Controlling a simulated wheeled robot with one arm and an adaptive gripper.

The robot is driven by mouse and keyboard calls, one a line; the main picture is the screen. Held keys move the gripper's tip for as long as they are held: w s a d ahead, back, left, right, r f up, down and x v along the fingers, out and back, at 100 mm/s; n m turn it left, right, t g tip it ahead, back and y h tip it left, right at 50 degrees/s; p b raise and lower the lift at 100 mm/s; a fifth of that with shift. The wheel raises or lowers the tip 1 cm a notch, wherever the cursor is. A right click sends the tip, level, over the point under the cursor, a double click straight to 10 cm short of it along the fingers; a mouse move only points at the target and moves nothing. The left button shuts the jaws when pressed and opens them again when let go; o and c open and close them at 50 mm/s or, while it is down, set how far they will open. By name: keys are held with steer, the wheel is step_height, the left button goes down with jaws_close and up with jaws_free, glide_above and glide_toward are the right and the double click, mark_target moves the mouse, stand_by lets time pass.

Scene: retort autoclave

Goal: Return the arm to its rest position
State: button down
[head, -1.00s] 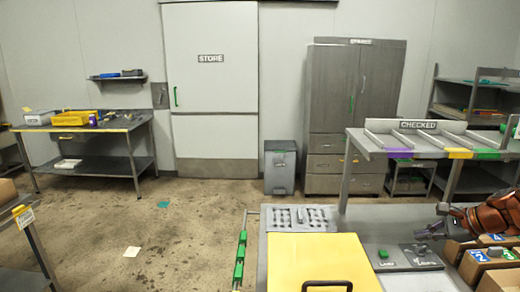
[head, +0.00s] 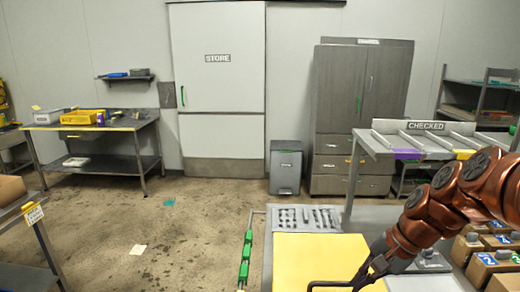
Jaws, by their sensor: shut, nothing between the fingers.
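My copper-coloured arm (head: 441,207) reaches in from the right edge and bends down to the left over the grey bench. My gripper (head: 364,276) is dark and small, low in the picture, over the right side of the yellow panel (head: 312,258). It looks shut and holds nothing. Its tips lie close to the panel's dark handle (head: 326,285) in the picture; I cannot tell whether they touch it. The arm and gripper hide part of the bench's control area.
Cardboard boxes (head: 490,268) with blue labels stand right of the arm. The CHECKED rack (head: 376,145) stands behind it. A green-gripped rail (head: 244,262) runs along the bench's left side. A grey bin (head: 285,170) and cabinet (head: 340,110) stand behind. The floor (head: 150,220) at left is mostly open.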

steer(key=s+a+f+n+g+h, duration=0.25)
steer(key=s+n, duration=0.25)
steer(key=s, duration=0.7)
steer(key=s+a+f+n+g+h, duration=0.1)
steer(key=s+f+n+h, duration=0.25)
steer(key=s, duration=0.85)
step_height(320, 180, down, 7)
steer(key=b, duration=0.7)
steer(key=shift+n+y, duration=0.4)
steer(key=shift+n, duration=0.05)
